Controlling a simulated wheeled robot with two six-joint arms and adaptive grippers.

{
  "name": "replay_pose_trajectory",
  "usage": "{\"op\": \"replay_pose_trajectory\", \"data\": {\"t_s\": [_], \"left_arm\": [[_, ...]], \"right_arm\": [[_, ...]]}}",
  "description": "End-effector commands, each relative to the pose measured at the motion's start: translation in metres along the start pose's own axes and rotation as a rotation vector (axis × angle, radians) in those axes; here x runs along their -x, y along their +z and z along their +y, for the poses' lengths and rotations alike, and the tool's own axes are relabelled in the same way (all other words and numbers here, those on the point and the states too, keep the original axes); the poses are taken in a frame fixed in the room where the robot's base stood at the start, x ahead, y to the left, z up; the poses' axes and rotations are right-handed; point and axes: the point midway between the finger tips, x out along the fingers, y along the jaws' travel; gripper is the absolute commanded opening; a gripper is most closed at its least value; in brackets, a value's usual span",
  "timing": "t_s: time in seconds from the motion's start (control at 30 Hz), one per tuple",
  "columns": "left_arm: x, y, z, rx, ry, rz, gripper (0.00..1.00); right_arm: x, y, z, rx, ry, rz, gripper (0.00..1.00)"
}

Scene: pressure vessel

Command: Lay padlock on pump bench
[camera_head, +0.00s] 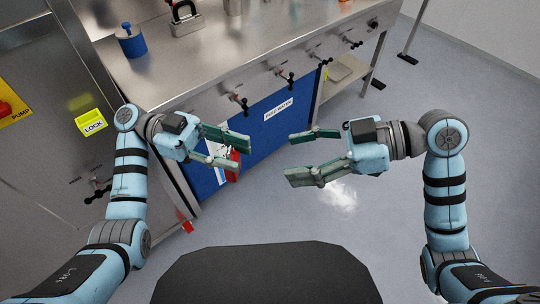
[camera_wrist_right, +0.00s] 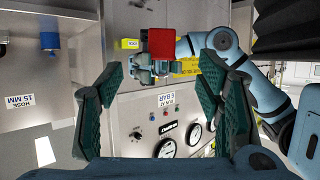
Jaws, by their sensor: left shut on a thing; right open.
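The padlock (camera_head: 233,167) appears as a red body at the fingers of my left gripper (camera_head: 241,150), partly hidden by them. My left gripper is shut on it and holds it in front of the bench's blue panel. In the right wrist view the red padlock body (camera_wrist_right: 161,42) shows beside the left gripper (camera_wrist_right: 150,68). The pump bench is probably the steel bench (camera_head: 235,50) at the top, whose top surface lies above and beyond the left gripper. My right gripper (camera_head: 290,157) is open and empty, to the right of the left gripper and apart from it.
On the bench stand a blue cylinder (camera_head: 131,41) and a metal block with a dark handle (camera_head: 186,22). Black valve handles (camera_head: 281,75) stick out along its front. A steel cabinet with a yellow LOCK tag (camera_head: 91,123) stands at left.

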Motion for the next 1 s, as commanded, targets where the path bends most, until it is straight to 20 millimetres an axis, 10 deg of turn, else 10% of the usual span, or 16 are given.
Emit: {"op": "replay_pose_trajectory", "data": {"t_s": [0.5,0.83,1.0], "left_arm": [[0.0,0.0,0.0,0.0,0.0,0.0,0.01],[0.0,0.0,0.0,0.0,0.0,0.0,0.01],[0.0,0.0,0.0,0.0,0.0,0.0,0.01]], "right_arm": [[-0.106,-0.001,0.001,-0.009,0.002,0.006,0.6],[-0.116,0.0,0.001,-0.007,0.003,0.0,0.6],[-0.116,0.0,0.001,-0.007,0.003,0.001,0.36]]}}
